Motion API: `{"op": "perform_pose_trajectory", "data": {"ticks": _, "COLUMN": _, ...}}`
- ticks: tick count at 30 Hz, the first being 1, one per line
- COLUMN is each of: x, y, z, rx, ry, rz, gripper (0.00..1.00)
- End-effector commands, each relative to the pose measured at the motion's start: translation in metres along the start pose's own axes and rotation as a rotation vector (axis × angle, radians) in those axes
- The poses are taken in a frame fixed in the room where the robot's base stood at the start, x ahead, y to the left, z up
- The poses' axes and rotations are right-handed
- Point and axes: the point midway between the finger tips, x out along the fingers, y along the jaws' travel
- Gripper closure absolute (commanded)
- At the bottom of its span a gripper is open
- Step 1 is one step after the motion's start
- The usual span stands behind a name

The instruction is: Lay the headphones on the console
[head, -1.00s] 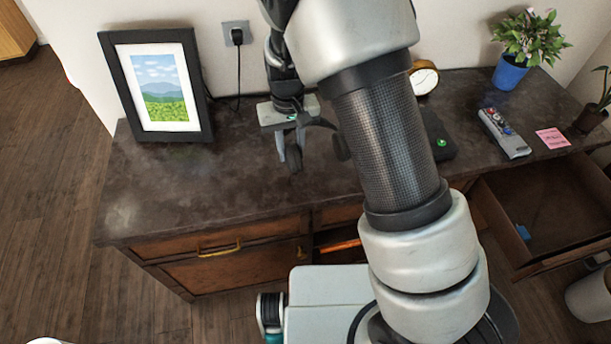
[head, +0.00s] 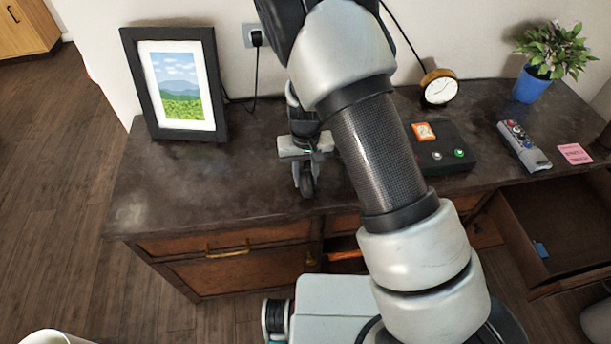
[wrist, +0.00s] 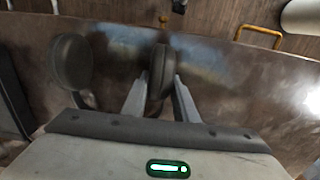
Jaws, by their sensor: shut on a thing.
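The console (head: 165,200) is a wooden cabinet with a dark, stone-like top. My gripper (wrist: 160,92) is shut on one dark round ear cup of the headphones (wrist: 157,66), with a finger on each side of it. The other ear cup (wrist: 70,60) shows to the left in the wrist view. In the head view the held ear cup (head: 307,182) is over the console top near its front edge, and the rest of the headphones is hidden by my arm. I cannot tell whether the headphones touch the top.
A framed picture (head: 180,85) stands at the back left. A black box (head: 443,147), a clock (head: 440,88), a remote (head: 524,147), a pink note (head: 575,153) and a potted plant (head: 535,80) are to the right. An open drawer (head: 570,245) juts out at right.

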Motion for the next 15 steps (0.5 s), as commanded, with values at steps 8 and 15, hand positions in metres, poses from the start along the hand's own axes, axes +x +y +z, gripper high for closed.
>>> {"op": "perform_pose_trajectory", "data": {"ticks": 8, "x": 0.0030, "y": 0.0000, "z": 0.0001, "rx": 0.000, "ry": 0.000, "rz": 0.000, "gripper": 0.55}}
{"op": "perform_pose_trajectory", "data": {"ticks": 15, "x": 0.0028, "y": 0.0001, "z": 0.0001, "rx": 0.000, "ry": 0.000, "rz": 0.000, "gripper": 0.55}}
